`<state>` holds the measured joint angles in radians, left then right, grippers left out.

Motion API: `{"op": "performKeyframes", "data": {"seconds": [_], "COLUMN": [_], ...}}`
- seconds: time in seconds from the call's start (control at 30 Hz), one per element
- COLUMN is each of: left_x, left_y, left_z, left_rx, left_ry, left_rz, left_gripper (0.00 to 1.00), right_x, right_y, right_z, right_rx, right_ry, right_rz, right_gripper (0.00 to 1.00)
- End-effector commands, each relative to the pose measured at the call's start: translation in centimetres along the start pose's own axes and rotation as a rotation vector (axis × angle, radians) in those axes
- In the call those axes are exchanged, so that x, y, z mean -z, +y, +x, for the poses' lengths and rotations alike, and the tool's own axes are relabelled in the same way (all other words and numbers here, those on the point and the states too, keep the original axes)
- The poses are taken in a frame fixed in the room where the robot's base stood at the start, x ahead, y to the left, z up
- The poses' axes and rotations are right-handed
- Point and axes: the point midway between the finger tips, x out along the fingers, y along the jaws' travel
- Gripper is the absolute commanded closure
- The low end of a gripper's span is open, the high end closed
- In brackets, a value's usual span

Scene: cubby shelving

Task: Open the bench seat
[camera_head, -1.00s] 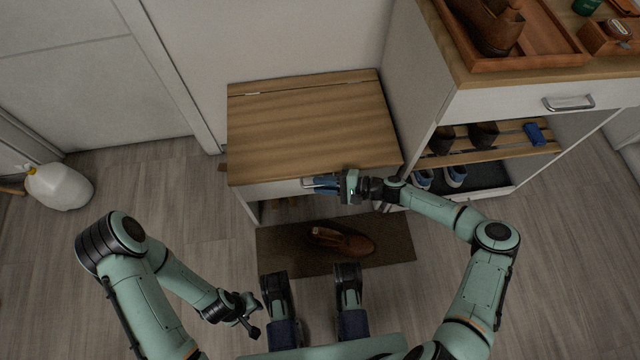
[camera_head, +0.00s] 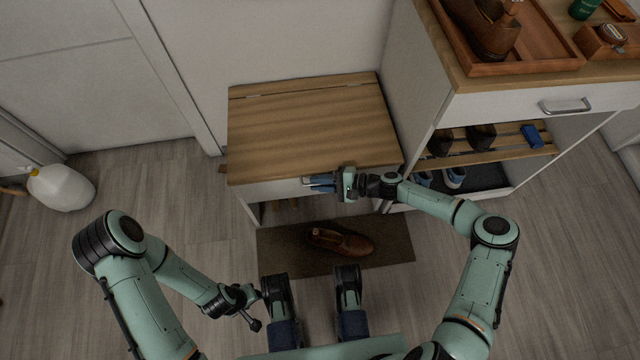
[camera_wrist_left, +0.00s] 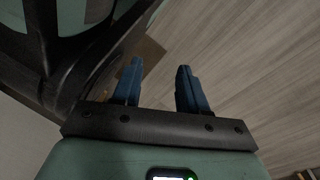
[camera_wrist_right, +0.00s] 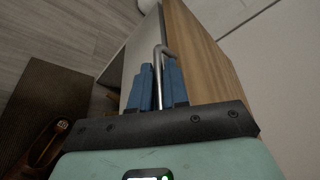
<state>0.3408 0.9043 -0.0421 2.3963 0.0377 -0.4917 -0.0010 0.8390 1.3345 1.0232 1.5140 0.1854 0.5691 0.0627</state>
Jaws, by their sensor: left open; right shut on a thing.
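The bench seat (camera_head: 310,125) is a wooden lid on a white box, lying closed, with a hinge line along its back edge. It also shows in the right wrist view (camera_wrist_right: 205,60). My right gripper (camera_head: 312,183) is at the front edge of the bench. In the right wrist view its blue fingers (camera_wrist_right: 158,85) are shut on a metal handle (camera_wrist_right: 159,65) on the bench front. My left gripper (camera_head: 252,312) hangs low at the left, away from the bench. Its blue fingers (camera_wrist_left: 160,85) are apart and empty in the left wrist view.
A dark mat (camera_head: 395,245) with a brown shoe (camera_head: 342,242) lies in front of the bench. A white shoe cabinet (camera_head: 545,103) with a tray on top stands close at right. A white jug (camera_head: 62,188) stands at far left. Floor left of the bench is clear.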

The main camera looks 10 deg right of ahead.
Motion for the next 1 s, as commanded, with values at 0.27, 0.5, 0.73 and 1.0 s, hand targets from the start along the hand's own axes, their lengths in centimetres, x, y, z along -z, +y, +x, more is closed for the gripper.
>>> {"op": "performKeyframes", "data": {"seconds": [0.27,0.5,0.73,1.0], "left_x": [5.8,2.0,1.0,1.0], "left_y": [5.4,5.6,5.7,5.6], "left_z": [-6.4,-7.9,-8.1,-8.1], "left_rx": [-0.099,-0.099,-0.099,-0.098], "left_ry": [0.219,0.118,0.089,0.087], "left_rz": [0.056,0.067,0.070,0.070], "left_gripper": [0.57,0.57,0.57,0.57], "right_x": [-3.6,-5.6,-6.4,-6.7], "right_y": [-6.4,-12.0,-16.4,-19.2], "right_z": [-1.5,-2.2,-2.6,-2.8], "right_rx": [-0.059,-0.120,-0.156,-0.153], "right_ry": [-0.004,-0.006,-0.008,-0.007], "right_rz": [0.139,0.290,0.391,0.392], "right_gripper": [1.00,1.00,1.00,1.00]}}
